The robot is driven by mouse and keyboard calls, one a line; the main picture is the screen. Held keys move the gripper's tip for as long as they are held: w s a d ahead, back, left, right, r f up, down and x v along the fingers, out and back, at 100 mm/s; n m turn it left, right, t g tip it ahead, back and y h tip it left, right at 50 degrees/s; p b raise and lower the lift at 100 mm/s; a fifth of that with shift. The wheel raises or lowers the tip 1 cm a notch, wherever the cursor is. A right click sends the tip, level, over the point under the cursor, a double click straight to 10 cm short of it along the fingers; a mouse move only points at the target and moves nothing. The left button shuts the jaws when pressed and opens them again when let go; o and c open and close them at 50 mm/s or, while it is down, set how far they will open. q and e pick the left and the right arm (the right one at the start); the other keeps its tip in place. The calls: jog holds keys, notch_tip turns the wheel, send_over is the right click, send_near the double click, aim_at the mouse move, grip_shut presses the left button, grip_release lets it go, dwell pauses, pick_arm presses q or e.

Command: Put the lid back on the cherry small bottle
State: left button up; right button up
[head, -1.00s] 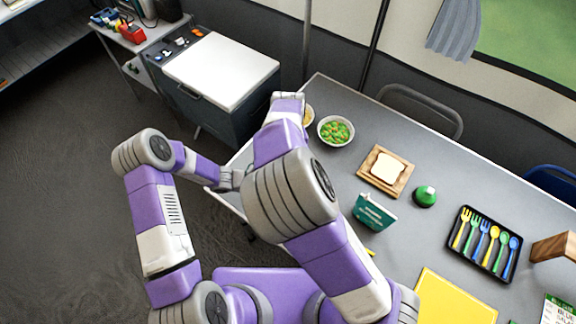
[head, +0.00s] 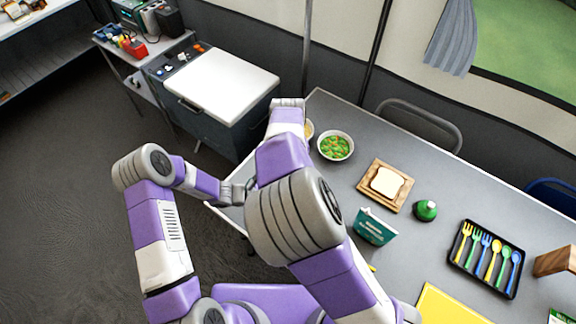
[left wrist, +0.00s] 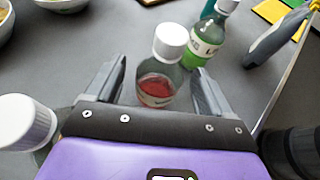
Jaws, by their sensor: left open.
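In the left wrist view a small clear bottle (left wrist: 158,88) with red contents stands upright on the grey table, between the fingers of my left gripper (left wrist: 158,66). The gripper is open, with a finger on either side of the bottle. A white lid (left wrist: 171,38) shows at the top of the bottle; I cannot tell whether it is seated. Another ribbed white lid (left wrist: 27,120) is at the left edge, partly cut off, above a dark shape. In the head view my right arm hides these things and both gripper tips.

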pick_arm(q)
jog(key=w+v, duration=0.1)
jog(key=v, duration=0.6)
jog(key=shift+s+a+p, duration=0.25)
jog(key=shift+s+p, duration=0.1)
jog(key=shift+s, duration=0.15)
jog(key=shift+r, duration=0.1)
